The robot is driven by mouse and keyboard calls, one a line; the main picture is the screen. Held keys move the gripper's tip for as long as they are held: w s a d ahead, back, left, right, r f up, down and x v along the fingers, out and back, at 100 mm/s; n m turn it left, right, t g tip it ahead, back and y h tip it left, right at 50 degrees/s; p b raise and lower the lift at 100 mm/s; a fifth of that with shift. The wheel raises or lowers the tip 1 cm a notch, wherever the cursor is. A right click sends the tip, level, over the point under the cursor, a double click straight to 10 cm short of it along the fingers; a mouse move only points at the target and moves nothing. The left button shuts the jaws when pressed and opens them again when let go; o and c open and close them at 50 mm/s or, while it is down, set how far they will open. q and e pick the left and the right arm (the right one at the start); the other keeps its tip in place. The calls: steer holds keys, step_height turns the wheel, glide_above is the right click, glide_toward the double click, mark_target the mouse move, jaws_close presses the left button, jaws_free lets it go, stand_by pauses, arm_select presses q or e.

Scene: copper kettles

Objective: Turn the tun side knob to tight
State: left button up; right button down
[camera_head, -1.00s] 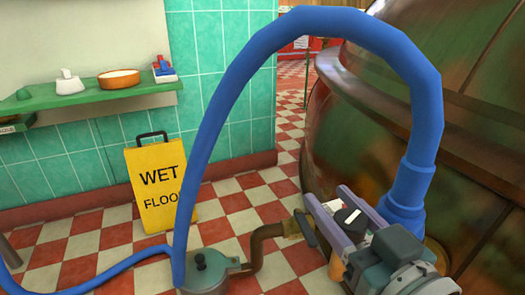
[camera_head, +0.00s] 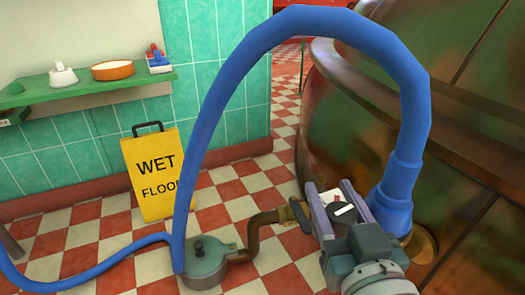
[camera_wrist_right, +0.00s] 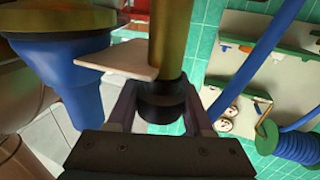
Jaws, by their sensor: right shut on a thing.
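The tun side knob (camera_head: 341,210) is dark with a white pointer mark, beside the copper tun (camera_head: 330,120). A pale dial plate with some red (camera_head: 332,194) shows behind it. My right gripper (camera_head: 335,192) has its two purple fingers on either side of the knob. In the right wrist view the black knob (camera_wrist_right: 162,100) sits between the fingers (camera_wrist_right: 160,105), on a brass stem (camera_wrist_right: 172,40), with the edge of the plate (camera_wrist_right: 115,58) beside it. The gripper is shut on the knob. The dial's markings cannot be read. My left gripper is not in view.
A thick blue hose (camera_head: 225,95) arches over to the tun just right of my right gripper. A grey pot (camera_head: 203,262) with a brown pipe (camera_head: 256,222) stands on the checkered floor. A yellow wet-floor sign (camera_head: 153,175) stands by the wall below a green shelf (camera_head: 75,90).

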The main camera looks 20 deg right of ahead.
mark_target(346, 228)
steer(key=shift+c, duration=1.5)
jaws_free()
steer(key=p+v, duration=0.2)
steer(key=v, duration=0.8)
steer(key=shift+p, duration=0.4)
steer(key=shift+w, duration=0.1)
